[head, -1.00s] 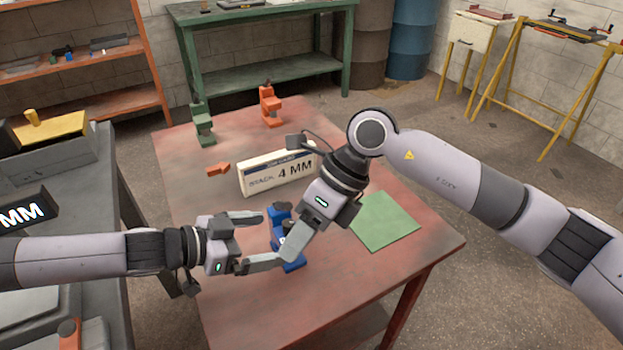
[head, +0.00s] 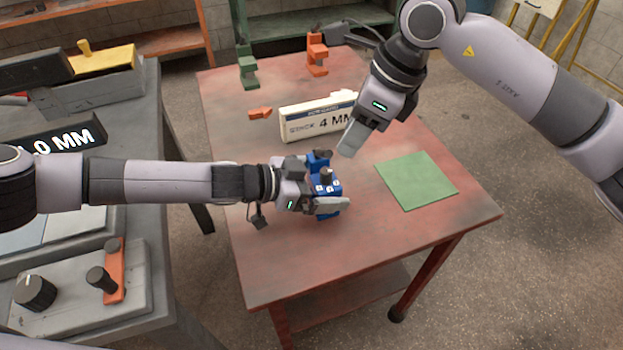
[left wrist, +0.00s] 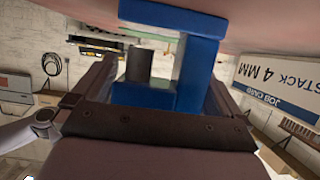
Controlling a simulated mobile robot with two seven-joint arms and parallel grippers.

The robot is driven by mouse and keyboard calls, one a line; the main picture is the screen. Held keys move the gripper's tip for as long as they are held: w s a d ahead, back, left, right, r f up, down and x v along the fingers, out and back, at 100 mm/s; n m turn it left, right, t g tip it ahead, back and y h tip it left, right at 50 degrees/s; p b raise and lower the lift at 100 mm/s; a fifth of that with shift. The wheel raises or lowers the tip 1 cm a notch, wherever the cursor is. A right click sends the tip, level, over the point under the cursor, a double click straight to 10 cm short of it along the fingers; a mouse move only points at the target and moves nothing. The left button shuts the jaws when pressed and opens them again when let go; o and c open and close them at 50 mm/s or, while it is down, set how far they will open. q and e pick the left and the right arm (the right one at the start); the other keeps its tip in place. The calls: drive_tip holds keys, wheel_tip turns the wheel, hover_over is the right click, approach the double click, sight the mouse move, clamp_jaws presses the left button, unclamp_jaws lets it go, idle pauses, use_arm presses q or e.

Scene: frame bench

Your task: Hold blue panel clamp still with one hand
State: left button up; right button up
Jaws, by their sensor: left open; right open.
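The blue panel clamp (head: 322,163) stands on the red table (head: 270,265). My left gripper (head: 328,193) is at the clamp, with one finger in front of it; the far finger is mostly hidden. In the left wrist view the blue clamp (left wrist: 197,65) sits between the two fingers, which look apart from it; exact contact cannot be told. The left jaws are open. My right gripper (head: 350,138) is open and empty, above the table, up and right of the clamp.
A white job card (head: 318,118) reading "STACK 4 MM" stands behind the clamp. A green mat (head: 417,180) lies to its right. A green clamp (head: 247,68), an orange clamp (head: 317,55) and a small orange piece (head: 260,114) are farther back. A grey bench (head: 150,130) stands left.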

use_arm(q)
drive_tip(key=shift+w+d+f, duration=0.15)
drive_tip(key=shift+d+f, duration=0.1)
drive_tip(key=shift+d, duration=0.2)
drive_tip(key=c, duration=1.1)
drive_tip(key=shift+o, duration=0.2)
idle(0.4)
